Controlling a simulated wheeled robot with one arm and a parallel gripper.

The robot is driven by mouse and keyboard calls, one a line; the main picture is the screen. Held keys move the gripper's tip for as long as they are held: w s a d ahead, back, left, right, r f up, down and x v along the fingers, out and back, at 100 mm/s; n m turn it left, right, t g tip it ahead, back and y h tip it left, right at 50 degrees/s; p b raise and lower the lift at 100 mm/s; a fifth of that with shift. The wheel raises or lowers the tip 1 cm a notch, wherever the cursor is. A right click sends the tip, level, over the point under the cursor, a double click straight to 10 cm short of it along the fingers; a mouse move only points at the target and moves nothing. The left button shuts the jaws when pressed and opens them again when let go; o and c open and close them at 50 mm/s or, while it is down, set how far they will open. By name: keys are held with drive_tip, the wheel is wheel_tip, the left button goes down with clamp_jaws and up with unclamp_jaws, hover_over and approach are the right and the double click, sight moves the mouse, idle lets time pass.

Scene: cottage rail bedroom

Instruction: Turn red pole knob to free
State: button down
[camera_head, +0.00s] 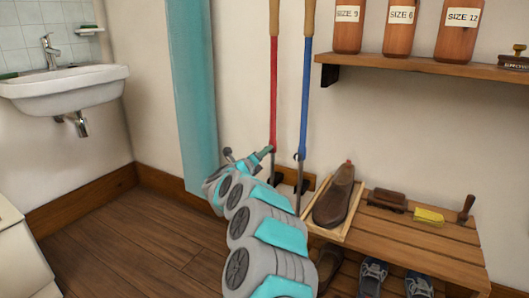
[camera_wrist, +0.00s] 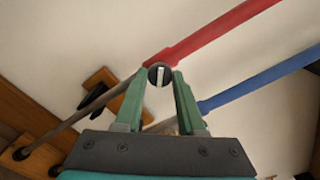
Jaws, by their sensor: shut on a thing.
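The red pole (camera_head: 274,95) with a tan handle stands against the wall, left of the blue pole (camera_head: 303,105). In the wrist view the red pole (camera_wrist: 225,32) runs diagonally, with a grey lower shaft below a red collar. A small round dark knob (camera_wrist: 160,75) with a white mark sits at that collar. The mark runs nearly upright in the wrist view. My gripper (camera_wrist: 160,78) is shut on the knob, one green finger on each side. In the head view my gripper (camera_head: 263,155) reaches the red pole's lower part, and the knob is hidden or too small to make out.
The blue pole (camera_wrist: 260,85) passes close to the right of my fingers. A wooden bench (camera_head: 420,240) with a brown shoe (camera_head: 334,200) in a tray stands at right, below a shelf (camera_head: 420,67). A teal panel (camera_head: 190,95) is at left. Floor at left is clear.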

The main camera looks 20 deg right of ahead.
drive_tip(key=shift+n+p, duration=2.2)
drive_tip(key=shift+n, duration=1.6)
drive_tip(key=c, duration=0.5)
unclamp_jaws()
drive_tip(key=v, duration=0.7)
drive_tip(key=shift+s+a, duration=0.25)
drive_tip(key=shift+a, duration=0.1)
